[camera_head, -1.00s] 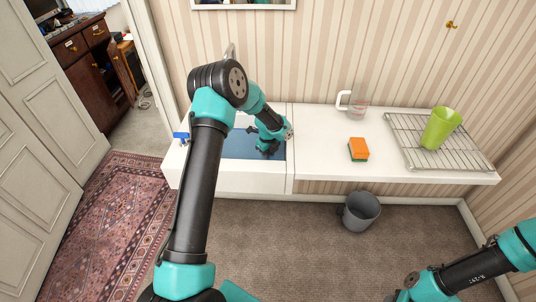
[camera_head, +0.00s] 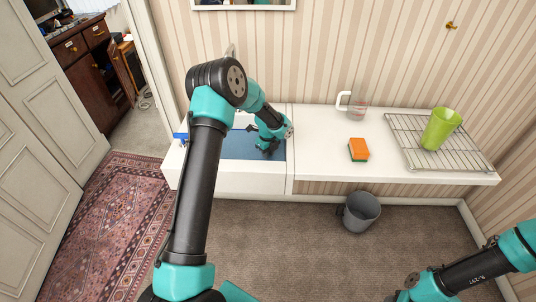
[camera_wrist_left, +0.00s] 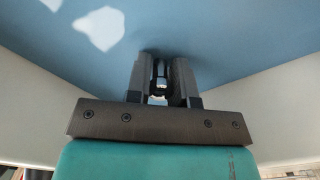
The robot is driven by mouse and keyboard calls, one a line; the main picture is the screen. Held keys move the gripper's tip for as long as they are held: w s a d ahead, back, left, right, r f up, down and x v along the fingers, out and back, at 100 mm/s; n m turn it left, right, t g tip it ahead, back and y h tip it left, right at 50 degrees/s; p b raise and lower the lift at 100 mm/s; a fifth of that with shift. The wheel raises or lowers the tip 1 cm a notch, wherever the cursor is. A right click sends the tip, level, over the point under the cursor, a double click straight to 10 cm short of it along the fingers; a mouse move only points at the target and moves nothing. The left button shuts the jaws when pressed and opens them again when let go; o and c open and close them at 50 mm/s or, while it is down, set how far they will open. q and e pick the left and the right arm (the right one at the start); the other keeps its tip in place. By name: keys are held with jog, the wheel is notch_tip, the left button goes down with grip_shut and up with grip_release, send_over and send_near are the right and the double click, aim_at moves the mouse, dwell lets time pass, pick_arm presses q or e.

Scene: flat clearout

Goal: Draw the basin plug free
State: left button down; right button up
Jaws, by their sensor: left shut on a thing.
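The white basin (camera_head: 235,177) is sunk in the left end of the counter, with a blue surface inside, either water or a blue floor. My left gripper (camera_head: 268,151) reaches down into it near its right side. In the left wrist view the gripper (camera_wrist_left: 161,80) is shut on a small dark piece with a bright glint, the basin plug (camera_wrist_left: 161,70). Most of the plug is hidden between the fingers, and I cannot tell whether it is still seated. The right arm enters at the lower right, with its gripper out of frame.
A grey bucket (camera_head: 361,212) is on the floor. A blue item (camera_head: 181,137) lies at the basin's left edge.

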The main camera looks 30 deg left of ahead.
pick_arm(q)
jog(key=shift+r, duration=0.6)
jog(key=shift+r, duration=0.15)
jog(key=shift+r, duration=1.85)
jog(key=shift+d+r, duration=0.1)
